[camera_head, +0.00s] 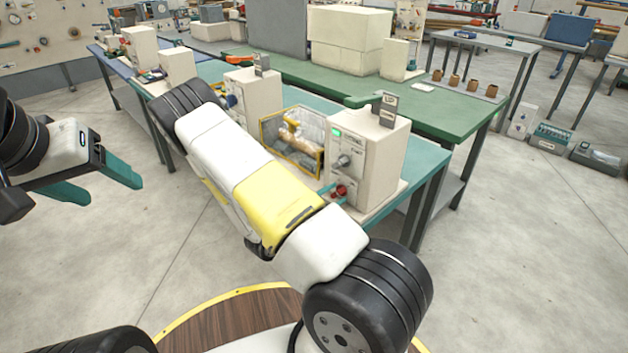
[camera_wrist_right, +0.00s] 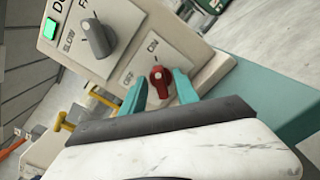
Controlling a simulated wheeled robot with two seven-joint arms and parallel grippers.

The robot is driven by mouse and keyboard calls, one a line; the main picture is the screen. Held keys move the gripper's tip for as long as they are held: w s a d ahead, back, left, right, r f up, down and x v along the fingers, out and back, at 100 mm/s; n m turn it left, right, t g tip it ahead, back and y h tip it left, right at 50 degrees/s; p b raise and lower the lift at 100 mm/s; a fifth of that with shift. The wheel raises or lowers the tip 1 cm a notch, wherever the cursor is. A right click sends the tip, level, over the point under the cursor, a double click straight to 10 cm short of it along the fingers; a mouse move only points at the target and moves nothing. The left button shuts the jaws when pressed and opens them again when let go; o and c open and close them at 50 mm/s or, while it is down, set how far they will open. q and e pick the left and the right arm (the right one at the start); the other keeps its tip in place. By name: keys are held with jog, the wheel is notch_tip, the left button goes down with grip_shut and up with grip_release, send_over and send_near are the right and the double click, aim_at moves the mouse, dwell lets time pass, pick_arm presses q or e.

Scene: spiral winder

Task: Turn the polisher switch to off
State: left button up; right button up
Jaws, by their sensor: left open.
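The polisher (camera_head: 366,160) is a cream box on the teal table, with a lit green light and a grey speed knob (camera_head: 344,160). Its red switch (camera_head: 340,190) is low on the front; in the right wrist view the switch (camera_wrist_right: 160,80) sits on a plate marked ON and OFF. Its handle appears to point toward ON. My right gripper (camera_wrist_right: 159,90) has its two teal fingers on either side of the red switch, apart, with small gaps seeming to show; contact is hard to tell. My left gripper (camera_head: 105,182) is open and empty, in the air at the left.
A wire-guarded unit (camera_head: 293,138) stands beside the polisher, with another cream box (camera_head: 253,95) further left. A green table (camera_head: 447,112) lies behind. My right arm crosses the middle and hides part of the teal table.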

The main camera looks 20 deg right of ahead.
grip_shut()
jog(key=shift+n, duration=0.3)
jog(key=n, duration=0.7)
jog(key=shift+w+a, duration=0.1)
jog(key=shift+w, duration=0.05)
jog(key=n, duration=0.4)
jog(key=shift+w+n, duration=0.1)
jog(key=shift+n, duration=2)
